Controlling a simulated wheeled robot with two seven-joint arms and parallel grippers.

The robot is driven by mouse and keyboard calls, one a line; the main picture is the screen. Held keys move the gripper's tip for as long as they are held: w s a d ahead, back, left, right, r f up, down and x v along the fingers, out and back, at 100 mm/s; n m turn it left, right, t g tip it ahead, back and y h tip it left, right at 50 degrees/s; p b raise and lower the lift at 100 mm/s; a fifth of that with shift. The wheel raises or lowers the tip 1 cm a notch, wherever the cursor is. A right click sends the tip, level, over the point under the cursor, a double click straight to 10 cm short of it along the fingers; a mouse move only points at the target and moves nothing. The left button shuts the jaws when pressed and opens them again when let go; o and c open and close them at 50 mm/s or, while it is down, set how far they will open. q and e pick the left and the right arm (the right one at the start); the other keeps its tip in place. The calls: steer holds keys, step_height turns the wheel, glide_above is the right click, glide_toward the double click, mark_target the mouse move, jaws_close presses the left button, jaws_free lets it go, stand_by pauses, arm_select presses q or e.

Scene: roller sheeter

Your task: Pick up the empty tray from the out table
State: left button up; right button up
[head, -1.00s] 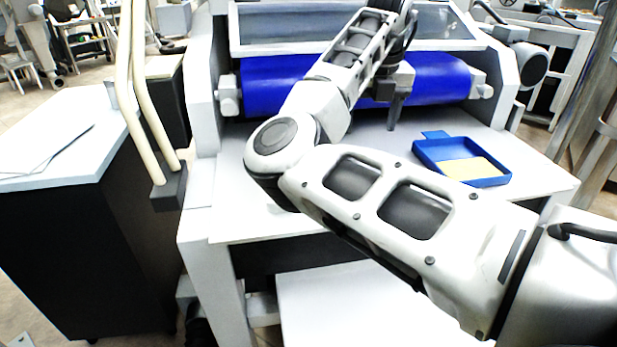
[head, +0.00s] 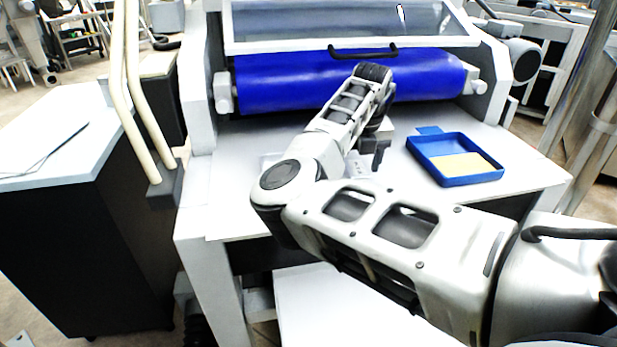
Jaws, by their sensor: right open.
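A blue tray (head: 428,163) with a raised rim and a tab on its far side lies on the white table (head: 520,168) in front of the blue roller, toward the right. A flat yellow patch (head: 462,165) covers part of its floor; I cannot tell if it is a sheet or a lining. My right gripper (head: 373,160) is open over the table, left of the tray and apart from it. My right forearm and wrist partly hide it. My left gripper is not in view.
The sheeter's blue roller (head: 290,84) and clear guard with a black handle (head: 362,51) stand behind the table. A dark cabinet with a pale top (head: 40,140) and two cream poles (head: 140,100) are at the left. Bare tabletop lies around the tray.

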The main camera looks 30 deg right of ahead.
steer(key=c, duration=1.2)
steer(key=shift+r, duration=0.15)
